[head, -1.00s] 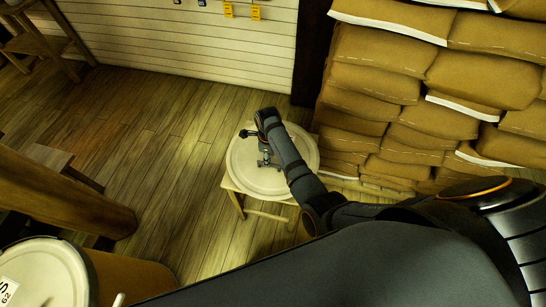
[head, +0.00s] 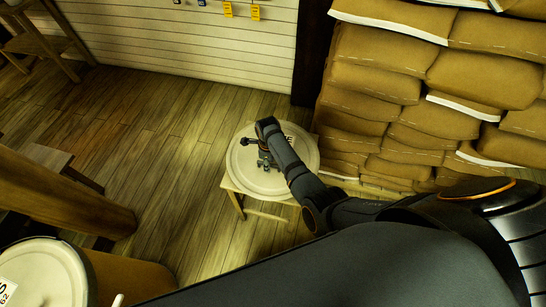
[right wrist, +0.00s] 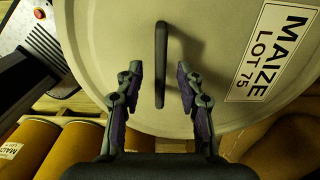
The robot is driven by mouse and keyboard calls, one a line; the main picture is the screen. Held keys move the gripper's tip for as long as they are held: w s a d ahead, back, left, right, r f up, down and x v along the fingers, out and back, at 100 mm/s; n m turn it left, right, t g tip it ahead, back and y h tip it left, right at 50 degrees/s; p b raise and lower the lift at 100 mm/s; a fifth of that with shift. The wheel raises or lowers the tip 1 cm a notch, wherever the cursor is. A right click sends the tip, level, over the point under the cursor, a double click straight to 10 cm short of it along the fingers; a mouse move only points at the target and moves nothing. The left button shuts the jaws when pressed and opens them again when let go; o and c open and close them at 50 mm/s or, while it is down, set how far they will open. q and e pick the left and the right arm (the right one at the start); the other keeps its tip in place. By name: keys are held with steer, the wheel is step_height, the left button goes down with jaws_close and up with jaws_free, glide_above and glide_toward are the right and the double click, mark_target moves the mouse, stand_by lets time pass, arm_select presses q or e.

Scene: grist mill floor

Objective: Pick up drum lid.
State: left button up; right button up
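The drum lid (head: 242,172) is a round cream disc lying flat on a small wooden stool in the head view. In the right wrist view the lid (right wrist: 110,45) fills the upper part, with a dark upright bar handle (right wrist: 161,60) and a white label reading MAIZE LOT 75 (right wrist: 266,52). My right gripper (head: 266,161) is over the lid; my arm hides part of it. In the right wrist view my right gripper (right wrist: 158,85) is open, one finger on each side of the handle, with a visible gap on both sides. My left gripper is not in view.
A wooden stool (head: 236,199) bears the lid. Stacked brown sacks (head: 385,120) stand close on the right. Another drum with a cream top (head: 55,270) is at lower left, near a thick wooden beam (head: 70,195). The plank floor (head: 160,150) left of the stool is clear.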

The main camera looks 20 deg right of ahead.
steer(key=shift+c, duration=0.4)
jaws_close()
steer(key=shift+w+r, duration=0.1)
steer(key=shift+r, duration=0.1)
